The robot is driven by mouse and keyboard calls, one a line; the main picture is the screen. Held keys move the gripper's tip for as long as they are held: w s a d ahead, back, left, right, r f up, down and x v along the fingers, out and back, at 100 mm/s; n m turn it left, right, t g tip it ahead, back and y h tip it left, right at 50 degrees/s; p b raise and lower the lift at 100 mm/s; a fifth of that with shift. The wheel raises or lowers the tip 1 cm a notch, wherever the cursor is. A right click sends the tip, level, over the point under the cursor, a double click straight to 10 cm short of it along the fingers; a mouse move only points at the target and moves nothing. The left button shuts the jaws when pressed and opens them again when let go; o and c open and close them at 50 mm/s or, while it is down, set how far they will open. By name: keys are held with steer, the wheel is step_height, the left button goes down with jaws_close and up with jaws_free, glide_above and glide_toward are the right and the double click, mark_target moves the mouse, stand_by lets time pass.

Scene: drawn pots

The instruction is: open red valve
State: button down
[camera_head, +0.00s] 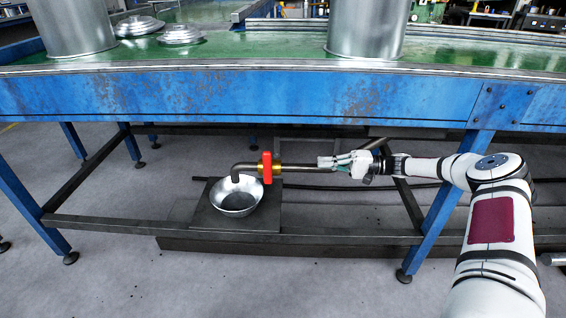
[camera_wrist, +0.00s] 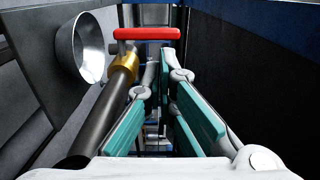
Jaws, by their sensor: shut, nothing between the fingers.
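The red valve handle (camera_head: 267,167) stands upright across the pipe in the head view. In the wrist view the handle (camera_wrist: 147,33) lies as a horizontal bar ahead of the fingers. It sits on a brass valve body (camera_wrist: 124,64) on a dark pipe (camera_wrist: 95,120). My gripper (camera_head: 329,161) is to the right of the handle, beside the pipe and apart from the handle. In the wrist view my gripper (camera_wrist: 158,70) has its green-padded fingers pointing towards the handle. It is shut and empty. Whether it touches the pipe I cannot tell.
A metal bowl (camera_head: 237,203) sits under the pipe's bent outlet on a dark plate (camera_head: 204,220). A blue conveyor frame (camera_head: 230,98) runs above the pipe, with blue legs on both sides. Large metal pots (camera_head: 367,28) stand on the conveyor. The grey floor in front is clear.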

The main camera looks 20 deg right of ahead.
mark_target(268, 165)
steer(key=b+x, duration=0.4)
steer(key=x, duration=1)
steer(key=shift+a, duration=0.2)
